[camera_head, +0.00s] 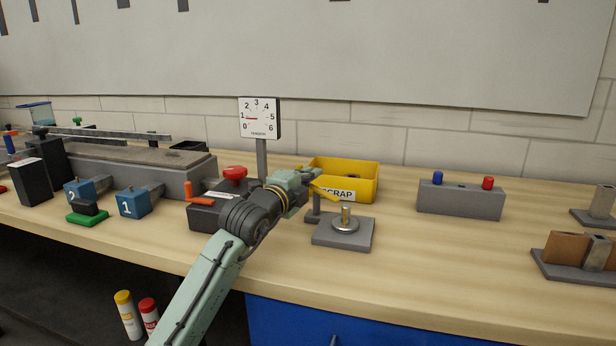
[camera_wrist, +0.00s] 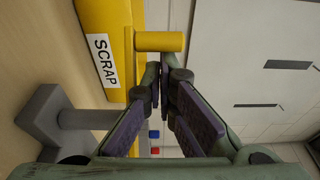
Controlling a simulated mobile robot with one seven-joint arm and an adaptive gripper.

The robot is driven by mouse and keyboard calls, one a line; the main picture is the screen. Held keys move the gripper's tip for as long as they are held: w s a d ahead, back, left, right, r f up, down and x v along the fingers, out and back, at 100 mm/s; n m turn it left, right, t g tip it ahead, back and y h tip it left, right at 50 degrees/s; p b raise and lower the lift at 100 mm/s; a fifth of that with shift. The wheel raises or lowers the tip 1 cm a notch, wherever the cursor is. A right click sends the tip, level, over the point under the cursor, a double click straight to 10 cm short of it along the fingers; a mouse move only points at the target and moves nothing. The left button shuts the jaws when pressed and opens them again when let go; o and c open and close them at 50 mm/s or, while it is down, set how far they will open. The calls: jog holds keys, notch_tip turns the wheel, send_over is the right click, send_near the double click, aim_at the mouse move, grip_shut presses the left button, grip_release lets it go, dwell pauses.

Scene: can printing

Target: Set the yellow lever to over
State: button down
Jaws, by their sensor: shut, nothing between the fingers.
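The yellow lever (camera_head: 327,191) is on a grey post on a square grey base, in front of the yellow scrap bin. I cannot tell whether the fingers touch the lever. No position marks for the lever are readable.
The scrap bin (camera_head: 367,185) stands close behind the lever. A metal spindle (camera_head: 346,220) stands on the same base. A tension dial (camera_head: 260,118) reads about 1. A red knob (camera_head: 235,173) is left of my wrist. A grey box (camera_head: 460,200) with blue and red buttons is right.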

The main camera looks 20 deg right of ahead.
jog(key=shift+a+f+b, duration=0.25)
jog(key=shift+a+b, duration=0.25)
jog(key=shift+b, duration=0.35)
jog(key=shift+s+a+r, duration=0.1)
jog(key=shift+a+r, duration=0.1)
jog(key=shift+s+a, duration=0.1)
jog(key=shift+a, duration=0.05)
